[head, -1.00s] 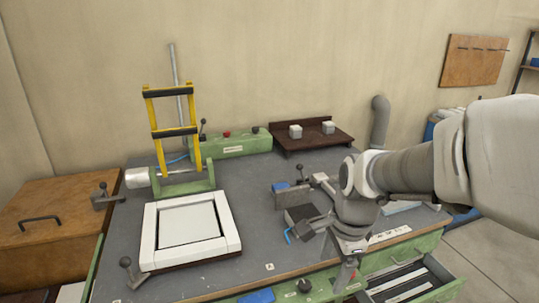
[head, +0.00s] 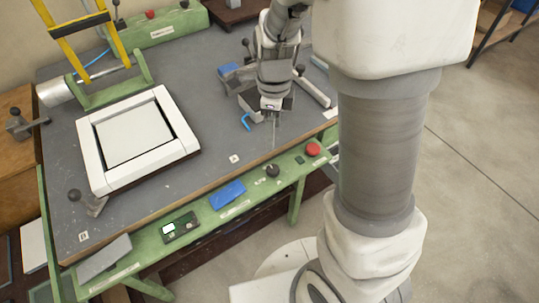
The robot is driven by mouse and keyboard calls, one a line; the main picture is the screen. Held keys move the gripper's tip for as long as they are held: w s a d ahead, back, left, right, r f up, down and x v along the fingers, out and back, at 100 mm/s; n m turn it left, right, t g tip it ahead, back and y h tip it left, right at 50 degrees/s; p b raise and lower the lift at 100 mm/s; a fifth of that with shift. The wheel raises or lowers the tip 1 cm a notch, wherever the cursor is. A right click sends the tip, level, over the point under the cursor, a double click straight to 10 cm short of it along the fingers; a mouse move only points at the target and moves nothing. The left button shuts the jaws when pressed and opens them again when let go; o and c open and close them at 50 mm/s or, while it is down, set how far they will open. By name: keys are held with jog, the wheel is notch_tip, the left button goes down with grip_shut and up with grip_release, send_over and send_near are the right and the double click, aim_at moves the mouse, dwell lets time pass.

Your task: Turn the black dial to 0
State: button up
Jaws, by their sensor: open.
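The black dial (head: 272,170) is a small round knob on the green front rail of the bench, left of a red button. Small pale marks lie beside it, too small to read, so I cannot tell its setting. My gripper (head: 274,120) is open and points down above the grey bench top, behind the dial and apart from it. Its fingertips are small and partly lost against the dark metal parts around them.
A white frame (head: 90,155) lies on the bench at left. A blue hook (head: 246,122) and clamp parts are close to my gripper.

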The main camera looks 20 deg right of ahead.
aim_at(273, 168)
notch_tip(273, 168, down, 16)
jog(key=b, duration=0.2)
jog(key=shift+r+b, duration=0.25)
jog(key=shift+b, duration=0.15)
grip_shut()
